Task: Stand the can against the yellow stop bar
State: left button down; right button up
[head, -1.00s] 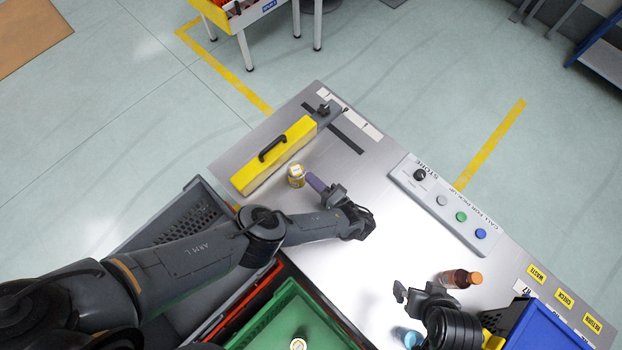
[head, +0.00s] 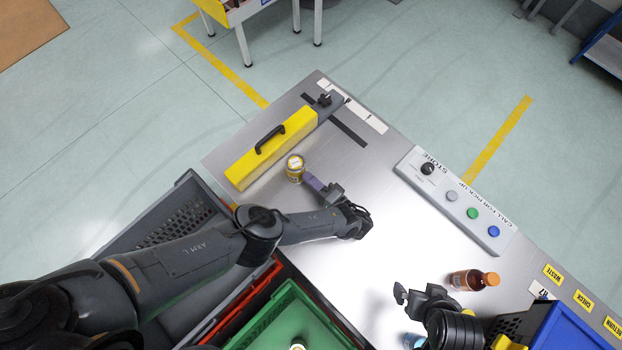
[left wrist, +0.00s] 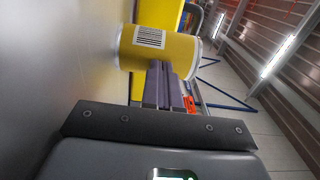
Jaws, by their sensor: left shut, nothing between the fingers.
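The yellow can (head: 294,169) stands upright on the grey table, just in front of the yellow stop bar (head: 262,160) with its black handle. I cannot tell whether can and bar touch. My left gripper (head: 312,182) is shut and empty, its purple fingertips at the can's side away from the bar. In the left wrist view the can (left wrist: 150,48) with a barcode label is right ahead of the shut fingers (left wrist: 163,72), touching or nearly so. Yellow of the bar shows behind it. My right gripper (head: 402,294) is at the lower right, its jaws unclear.
A button panel (head: 454,200) lies along the right edge. A green tote (head: 262,324) and a grey tote (head: 185,190) are at the near left, a blue bin (head: 562,328) at the lower right. The middle table is clear.

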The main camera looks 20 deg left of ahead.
aim_at(301, 172)
pick_arm(q)
jog(key=p+x, duration=0.1)
jog(key=x, duration=0.3)
jog(key=shift+w+a, duration=0.1)
jog(key=shift+a, duration=0.2)
jog(key=shift+d, duration=0.15)
jog(key=shift+d, duration=0.1)
